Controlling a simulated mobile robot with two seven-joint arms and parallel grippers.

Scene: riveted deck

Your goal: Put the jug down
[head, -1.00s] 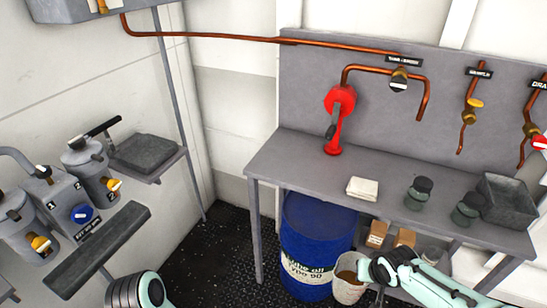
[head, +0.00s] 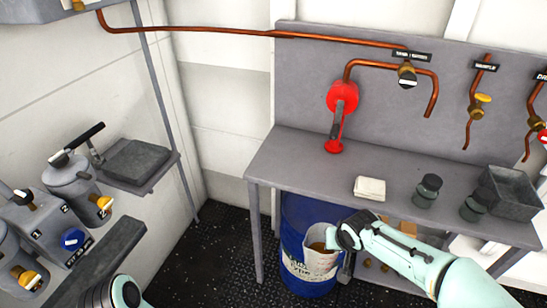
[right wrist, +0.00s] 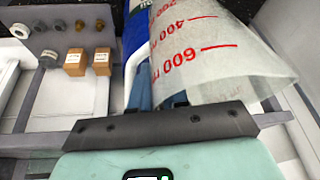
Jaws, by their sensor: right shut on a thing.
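The jug (head: 319,239) is a translucent, pale measuring jug with brownish contents at its mouth. It is held in the air in front of the blue drum, below the bench's front edge. In the right wrist view the jug (right wrist: 205,58) shows red markings and looks tilted. My right gripper (head: 338,238) is shut on the jug at its right side; its fingers (right wrist: 160,98) are partly hidden by the jug in the right wrist view. Of my left arm, only a part shows at the bottom left of the head view; its fingers do not show.
The grey bench (head: 290,170) holds a red hand pump (head: 341,115), a folded white cloth (head: 370,188), two dark-lidded jars and a grey bin (head: 510,192). The blue drum (head: 296,215) stands below. Bench top left of the cloth is clear. Small boxes (right wrist: 75,62) sit on a lower shelf.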

